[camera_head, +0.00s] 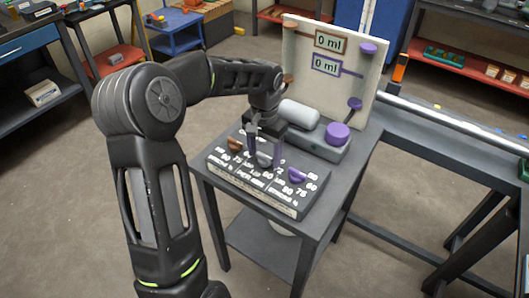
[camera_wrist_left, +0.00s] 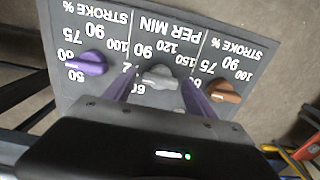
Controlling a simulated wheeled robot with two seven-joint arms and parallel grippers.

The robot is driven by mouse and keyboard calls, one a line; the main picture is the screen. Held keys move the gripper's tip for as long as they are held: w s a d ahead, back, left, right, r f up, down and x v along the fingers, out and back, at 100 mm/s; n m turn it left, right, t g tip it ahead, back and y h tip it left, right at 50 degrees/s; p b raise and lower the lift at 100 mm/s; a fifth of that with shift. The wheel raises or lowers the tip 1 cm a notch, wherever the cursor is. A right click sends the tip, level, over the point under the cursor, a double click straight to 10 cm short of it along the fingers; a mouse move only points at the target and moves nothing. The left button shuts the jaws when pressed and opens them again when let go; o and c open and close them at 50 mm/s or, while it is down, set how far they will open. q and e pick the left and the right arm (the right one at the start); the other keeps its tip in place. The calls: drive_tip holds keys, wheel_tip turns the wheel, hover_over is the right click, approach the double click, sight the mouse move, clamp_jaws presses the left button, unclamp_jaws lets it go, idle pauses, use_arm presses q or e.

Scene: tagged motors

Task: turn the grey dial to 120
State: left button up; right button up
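The grey dial (camera_wrist_left: 160,76) is the middle one on the dark panel (camera_head: 225,178), under the "PER MIN" lettering in the left wrist view. Numbers including 90, 120 and 150 ring it; I cannot tell clearly which one it points to. My left gripper (camera_head: 264,157) reaches down over the panel. Its two fingers stand on either side of the grey dial, with visible gaps in the left wrist view, so it is open around the dial. In the head view the fingers partly hide the dial. My right gripper is not in view.
A purple dial (camera_wrist_left: 88,63) and a brown dial (camera_wrist_left: 222,91) flank the grey one, each under "STROKE %". Behind the panel are a grey cylinder (camera_head: 300,113), a purple cap (camera_head: 338,133) and an upright board (camera_head: 300,45) with two "0 ml" readouts. All stand on a small table (camera_head: 325,205).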

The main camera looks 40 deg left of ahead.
use_arm(q)
drive_tip(key=c, duration=1.2)
drive_tip(key=shift+o, duration=0.2)
drive_tip(key=shift+m, duration=0.3)
drive_tip(key=m, duration=0.4)
drive_tip(key=m+p, duration=0.1)
drive_tip(key=m, duration=0.3)
drive_tip(key=shift+m, duration=0.4)
drive_tip(key=m, duration=0.4)
drive_tip(key=shift+r+p, duration=0.1)
drive_tip(key=shift+p, duration=0.3)
drive_tip(key=shift+m+p, duration=0.35)
drive_tip(key=shift+m, duration=1.85)
